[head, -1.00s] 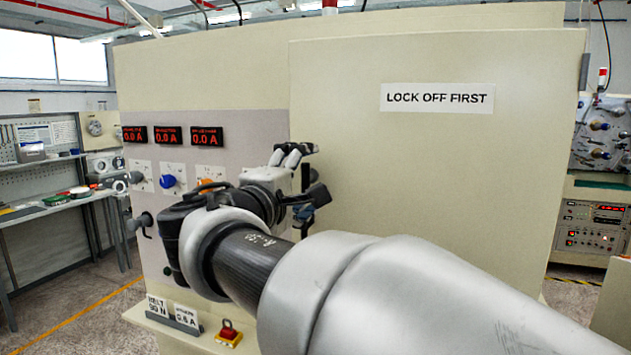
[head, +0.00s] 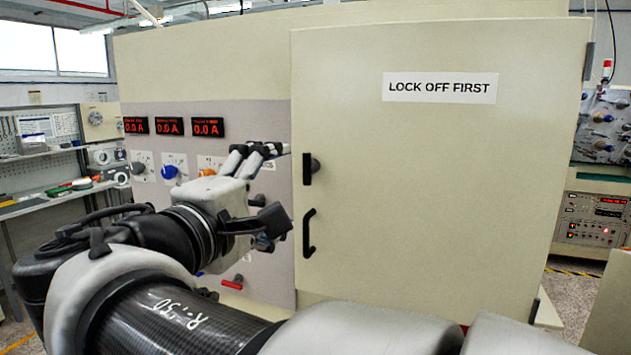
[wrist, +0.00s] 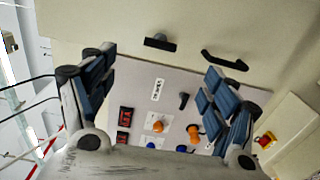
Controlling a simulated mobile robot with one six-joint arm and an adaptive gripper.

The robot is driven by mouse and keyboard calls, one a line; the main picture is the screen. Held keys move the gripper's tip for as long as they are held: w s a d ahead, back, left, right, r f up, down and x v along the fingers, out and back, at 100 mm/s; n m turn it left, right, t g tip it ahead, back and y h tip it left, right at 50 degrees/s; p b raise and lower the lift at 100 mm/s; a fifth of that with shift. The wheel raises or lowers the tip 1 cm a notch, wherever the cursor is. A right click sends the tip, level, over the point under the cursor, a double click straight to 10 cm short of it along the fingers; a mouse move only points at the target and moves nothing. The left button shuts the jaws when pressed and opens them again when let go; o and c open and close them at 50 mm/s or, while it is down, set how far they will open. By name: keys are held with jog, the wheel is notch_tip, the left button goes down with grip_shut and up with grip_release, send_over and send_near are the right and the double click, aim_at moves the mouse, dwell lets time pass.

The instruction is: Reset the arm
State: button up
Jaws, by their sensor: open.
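My gripper (head: 262,150) is in front of the control panel in the head view, close to the left edge of the cabinet door. In the wrist view my gripper (wrist: 160,95) shows its two blue-padded fingers wide apart with nothing between them. The grey control panel (head: 240,118) carries three red displays reading 0.0 A, a blue knob (head: 170,171) and an orange knob (head: 207,172). My arm hides the lower left part of the panel.
A red button (wrist: 265,138) shows at right in the wrist view. A workbench (head: 50,200) stands at left.

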jog(key=shift+s+a, duration=0.1)
jog(key=shift+s, duration=0.15)
jog(key=s+d+f+m+g, duration=0.2)
jog(key=d+f+g, duration=0.2)
jog(key=d+f, duration=0.4)
jog(key=s+d+f+m+g, duration=0.35)
jog(key=d+f, duration=0.25)
jog(key=d, duration=0.5)
jog(key=s+d+f+m+g+y, duration=0.2)
jog(key=s+f+m+g+y, duration=0.3)
jog(key=s+f, duration=1.1)
jog(key=m+y, duration=0.1)
jog(key=m, duration=0.2)
jog(key=shift+d+f+m, duration=0.15)
jog(key=shift+f+m, duration=0.2)
jog(key=shift+f, duration=0.05)
jog(key=shift+s, duration=0.1)
